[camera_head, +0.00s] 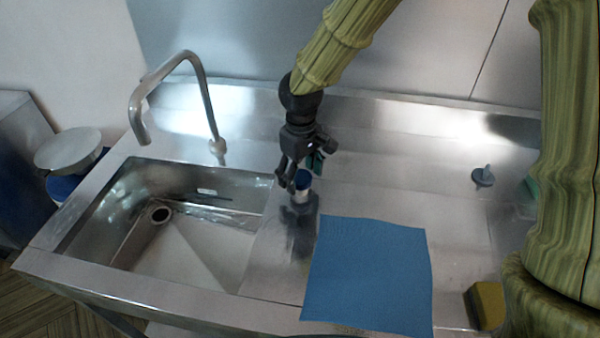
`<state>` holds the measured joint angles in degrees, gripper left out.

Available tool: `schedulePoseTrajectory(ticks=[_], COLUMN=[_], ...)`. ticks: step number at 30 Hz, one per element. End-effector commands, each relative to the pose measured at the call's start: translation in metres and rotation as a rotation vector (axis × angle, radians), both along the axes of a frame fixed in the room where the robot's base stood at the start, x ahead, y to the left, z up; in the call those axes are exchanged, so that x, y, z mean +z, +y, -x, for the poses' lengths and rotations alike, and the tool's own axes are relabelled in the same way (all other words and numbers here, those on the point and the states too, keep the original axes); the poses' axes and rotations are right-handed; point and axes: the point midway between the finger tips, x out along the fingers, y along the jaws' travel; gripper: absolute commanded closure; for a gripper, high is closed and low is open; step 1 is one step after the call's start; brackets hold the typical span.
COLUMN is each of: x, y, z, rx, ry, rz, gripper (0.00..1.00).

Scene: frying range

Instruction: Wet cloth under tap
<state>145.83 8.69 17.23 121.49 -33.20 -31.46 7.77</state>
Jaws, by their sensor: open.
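A blue cloth (368,275) lies spread flat on the steel counter, its near edge close to the counter's front. The curved metal tap (205,88) stands behind the sink (130,255) at the left, with its spout over the basin; I see no water running. My gripper (292,185) is open, pointing down beside the sink's right edge. It is at a small white container with a dark blue top (302,186); I cannot tell whether it touches it. My gripper is apart from the cloth, up and left of it.
A yellow sponge (488,304) lies at the counter's front right. A grey plug-like object (483,177) stands at the back right. A pale bowl-like object (68,150) is left of the sink. The counter between cloth and back wall is mostly clear.

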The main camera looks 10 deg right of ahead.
Motion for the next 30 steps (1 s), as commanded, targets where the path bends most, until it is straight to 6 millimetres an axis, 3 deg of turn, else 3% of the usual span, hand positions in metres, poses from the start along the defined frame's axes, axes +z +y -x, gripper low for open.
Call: schedulePoseTrajectory(ticks=[2, 10, 20, 30], x=[0.0000, 0.0002, 0.0019, 0.0047], y=[0.0001, 0.0001, -0.0002, -0.0006], z=[0.0000, -0.0002, 0.0000, 0.0000], rx=[0.000, 0.000, 0.036, 0.251], ry=[0.000, 0.000, 0.001, 0.002], rz=[0.000, 0.000, 0.001, 0.001], gripper=[0.30, 0.75, 0.75, 0.75])
